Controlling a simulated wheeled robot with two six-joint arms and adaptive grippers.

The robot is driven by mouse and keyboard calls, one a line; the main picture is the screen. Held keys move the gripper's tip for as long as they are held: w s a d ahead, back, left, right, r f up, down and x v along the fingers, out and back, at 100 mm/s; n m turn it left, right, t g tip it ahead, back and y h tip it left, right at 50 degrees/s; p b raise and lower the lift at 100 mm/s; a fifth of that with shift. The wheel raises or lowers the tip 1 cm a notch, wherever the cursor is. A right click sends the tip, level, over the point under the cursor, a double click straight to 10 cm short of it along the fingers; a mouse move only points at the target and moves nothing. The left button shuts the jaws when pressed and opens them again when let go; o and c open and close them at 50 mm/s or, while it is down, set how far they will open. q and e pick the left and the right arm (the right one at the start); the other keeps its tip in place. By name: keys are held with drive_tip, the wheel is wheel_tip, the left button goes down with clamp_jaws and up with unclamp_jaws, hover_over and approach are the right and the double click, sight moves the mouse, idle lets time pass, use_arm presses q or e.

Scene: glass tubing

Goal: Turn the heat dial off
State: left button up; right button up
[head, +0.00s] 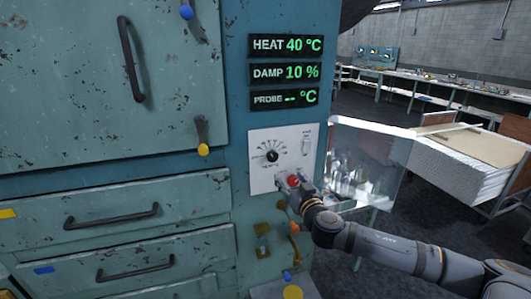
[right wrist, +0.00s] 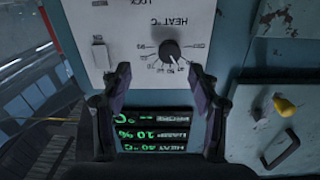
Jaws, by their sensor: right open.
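The heat dial (head: 271,156) is a black knob with a ring of scale marks on a white control panel (head: 258,181). In the right wrist view the dial (right wrist: 170,50) shows upside down under the label HEAT °C, its exact setting too small to read. The display (head: 286,45) above reads HEAT 40 °C. My right gripper (head: 289,184) is at the panel's lower edge, below and right of the dial. In the wrist view its fingers (right wrist: 159,72) are spread with nothing between them, and the dial lies beyond their tips. My left gripper is out of view.
A red round part (head: 293,181) shows beside my right gripper; I cannot tell whether they touch. A switch (head: 306,147) sits right of the dial. A clear cover (head: 365,165) stands open right of the panel. Drawers with handles (head: 111,216) are at left.

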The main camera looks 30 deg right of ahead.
sight(273, 158)
drive_tip(key=shift+t+y, duration=0.3)
drive_tip(key=w, duration=0.3)
drive_tip(key=w+r+p, duration=0.1)
drive_tip(key=w, duration=0.2)
drive_tip(key=w+r+p, duration=0.1)
drive_tip(key=w, duration=0.2)
drive_tip(key=shift+w+d, duration=0.1)
drive_tip(key=shift+d, duration=0.25)
drive_tip(key=shift+w+d+f, duration=0.1)
drive_tip(key=shift+w+f, duration=0.1)
drive_tip(key=shift+w, duration=0.15)
drive_tip(key=c, duration=1.2)
